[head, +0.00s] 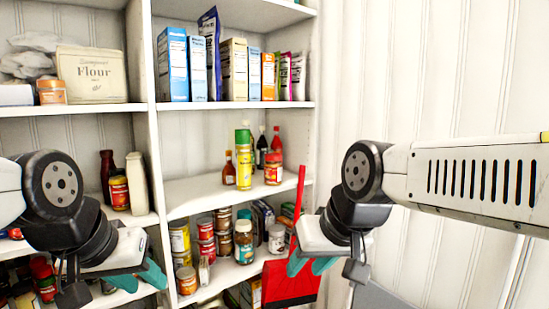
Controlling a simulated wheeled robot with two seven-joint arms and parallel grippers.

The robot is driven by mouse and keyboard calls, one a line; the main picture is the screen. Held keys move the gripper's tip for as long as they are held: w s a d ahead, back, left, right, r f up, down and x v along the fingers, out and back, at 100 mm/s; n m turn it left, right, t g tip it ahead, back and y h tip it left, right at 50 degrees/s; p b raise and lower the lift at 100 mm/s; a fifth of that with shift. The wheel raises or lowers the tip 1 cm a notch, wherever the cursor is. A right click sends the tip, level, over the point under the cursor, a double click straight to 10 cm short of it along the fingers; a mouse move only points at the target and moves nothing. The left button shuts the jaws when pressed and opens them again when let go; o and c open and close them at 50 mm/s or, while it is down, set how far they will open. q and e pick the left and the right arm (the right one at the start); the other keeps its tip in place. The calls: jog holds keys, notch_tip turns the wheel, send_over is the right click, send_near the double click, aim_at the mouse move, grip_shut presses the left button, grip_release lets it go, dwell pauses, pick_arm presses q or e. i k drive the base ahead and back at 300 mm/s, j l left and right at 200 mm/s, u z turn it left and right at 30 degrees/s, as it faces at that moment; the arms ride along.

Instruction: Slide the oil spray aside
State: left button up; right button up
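The likely oil spray (244,165) is a tall yellow can with a green top. It stands upright on the middle shelf (196,194), near the small sauce bottle (229,168) and a red-labelled jar (273,168). My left gripper (141,279) is low at the left, in front of the shelving, with its teal fingers apart and nothing seen between them.
Dark bottles (262,147) stand behind the can. Jars and tins (244,242) crowd the shelf below. Boxes (233,70) line the shelf above. A red dustpan-like object (290,284) with a long handle is beside my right gripper. The middle shelf's left part is clear.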

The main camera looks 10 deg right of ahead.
aim_at(242, 136)
jog(key=i+z, duration=0.2)
jog(key=z, duration=0.25)
jog(key=i+j+z, duration=0.1)
jog(key=z, duration=0.35)
jog(key=i+j+z, duration=0.15)
jog(key=z, duration=0.3)
jog(key=i, duration=0.1)
